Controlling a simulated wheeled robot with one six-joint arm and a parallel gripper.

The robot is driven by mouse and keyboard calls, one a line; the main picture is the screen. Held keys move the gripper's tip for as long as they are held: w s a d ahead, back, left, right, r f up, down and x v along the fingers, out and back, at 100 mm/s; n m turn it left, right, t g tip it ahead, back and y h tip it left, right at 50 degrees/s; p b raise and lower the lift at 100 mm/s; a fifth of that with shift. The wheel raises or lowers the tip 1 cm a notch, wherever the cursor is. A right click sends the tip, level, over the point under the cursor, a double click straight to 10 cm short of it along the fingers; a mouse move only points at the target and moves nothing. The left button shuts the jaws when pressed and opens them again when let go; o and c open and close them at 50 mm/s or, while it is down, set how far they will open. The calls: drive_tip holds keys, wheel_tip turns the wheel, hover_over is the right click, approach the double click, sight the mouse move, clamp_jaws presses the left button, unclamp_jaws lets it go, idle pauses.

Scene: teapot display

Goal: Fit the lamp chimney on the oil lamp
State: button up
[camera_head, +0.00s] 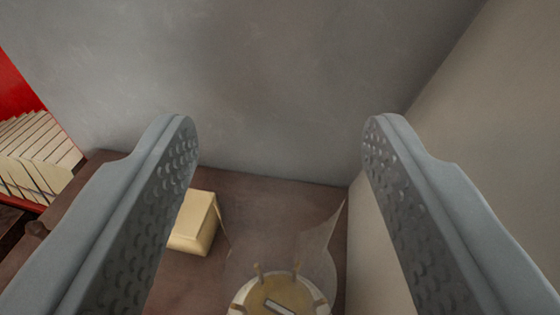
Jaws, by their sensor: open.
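The oil lamp's round cream and brass top (278,297) shows at the bottom edge, with upright prongs and a pale slot. A clear glass shape, which looks like the lamp chimney (327,238), rises around or in front of it and flares toward the top. Its outline is faint, and I cannot tell whether it sits on the lamp. My gripper (280,128) is open, with one finger on each side of the picture. Nothing shows gripped between the fingers. The lamp's lower body is out of view.
A cream block (194,224) lies on the brown surface (275,190) left of the glass, partly behind the left finger. A grey wall (270,70) stands behind, and a beige wall (460,120) closes the right side. A row of cream slabs (38,155) stands by red panels at left.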

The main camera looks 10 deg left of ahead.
drive_tip(key=v, duration=1.2)
drive_tip(key=s+a+f+m+t+h, duration=0.1)
drive_tip(key=s+a+f+m+h, duration=0.1)
drive_tip(key=s+f, duration=3.1)
drive_tip(key=shift+h, duration=0.5)
drive_tip(key=shift+s+a+f, duration=0.1)
drive_tip(key=shift+f, duration=0.05)
